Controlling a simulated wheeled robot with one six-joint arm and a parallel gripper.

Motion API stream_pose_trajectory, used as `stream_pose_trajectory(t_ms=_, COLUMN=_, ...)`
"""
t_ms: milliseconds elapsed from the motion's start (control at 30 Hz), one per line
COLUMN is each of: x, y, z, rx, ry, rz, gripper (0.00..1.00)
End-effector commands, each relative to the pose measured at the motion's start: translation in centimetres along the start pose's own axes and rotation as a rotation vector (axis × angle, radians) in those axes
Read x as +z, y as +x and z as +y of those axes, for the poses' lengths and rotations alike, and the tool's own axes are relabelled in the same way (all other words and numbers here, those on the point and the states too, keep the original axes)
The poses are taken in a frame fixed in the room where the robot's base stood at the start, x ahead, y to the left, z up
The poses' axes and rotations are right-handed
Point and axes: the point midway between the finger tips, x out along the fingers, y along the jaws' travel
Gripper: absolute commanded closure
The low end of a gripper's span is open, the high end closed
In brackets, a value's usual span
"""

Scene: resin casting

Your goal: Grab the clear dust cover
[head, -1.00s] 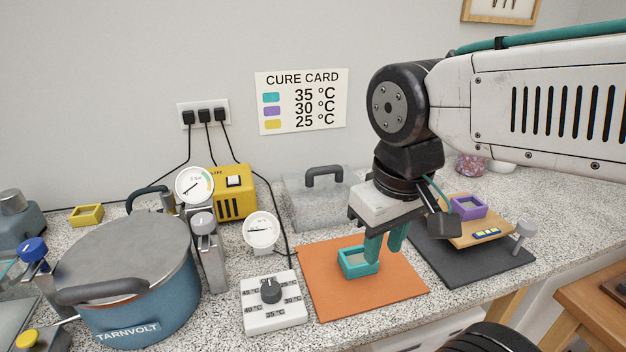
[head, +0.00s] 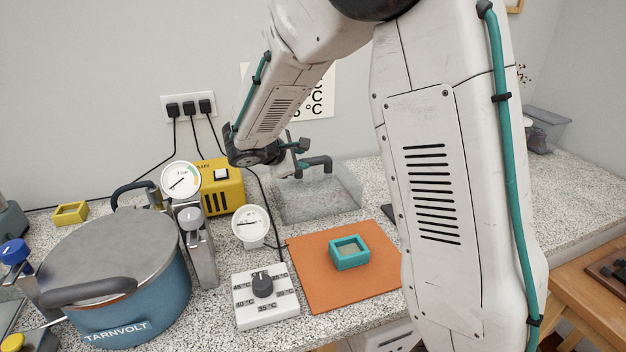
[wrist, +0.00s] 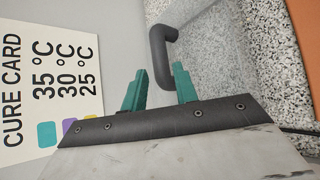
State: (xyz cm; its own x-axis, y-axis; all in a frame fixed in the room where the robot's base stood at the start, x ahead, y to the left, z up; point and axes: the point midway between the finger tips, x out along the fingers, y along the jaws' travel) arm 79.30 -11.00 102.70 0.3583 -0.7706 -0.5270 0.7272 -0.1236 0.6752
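The clear dust cover (head: 318,203) is a see-through box with a dark grey bar handle (head: 316,164) on top. It stands on the speckled counter behind the orange mat. In the wrist view the handle (wrist: 160,50) lies just beyond the fingertips. My gripper (head: 296,158) is at the handle's left end in the head view, partly hidden by my wrist. I cannot tell whether a finger touches the handle.
A teal mould (head: 349,253) sits on the orange mat (head: 318,288). A yellow box (head: 222,186) and a round gauge (head: 251,227) stand left of the cover. A blue pressure pot (head: 120,275) is further left. The cure card (wrist: 50,80) is on the wall behind.

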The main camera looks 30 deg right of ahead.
Motion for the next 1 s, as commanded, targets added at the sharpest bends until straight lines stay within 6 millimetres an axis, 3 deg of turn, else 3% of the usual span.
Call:
stream_pose_trajectory(t_ms=367, x=-0.4, y=3.5, z=0.1, rx=0.010, ry=-0.014, rz=0.000, gripper=0.71)
stream_pose_trajectory(t_ms=633, x=-0.2, y=7.4, z=0.0, rx=0.009, ry=-0.013, rz=0.000, gripper=0.71)
stream_pose_trajectory(t_ms=900, x=-0.2, y=8.0, z=0.1, rx=0.010, ry=-0.013, rz=0.001, gripper=0.71)
stream_pose_trajectory(t_ms=1000, x=-0.2, y=8.0, z=0.1, rx=0.010, ry=-0.013, rz=0.001, gripper=0.99)
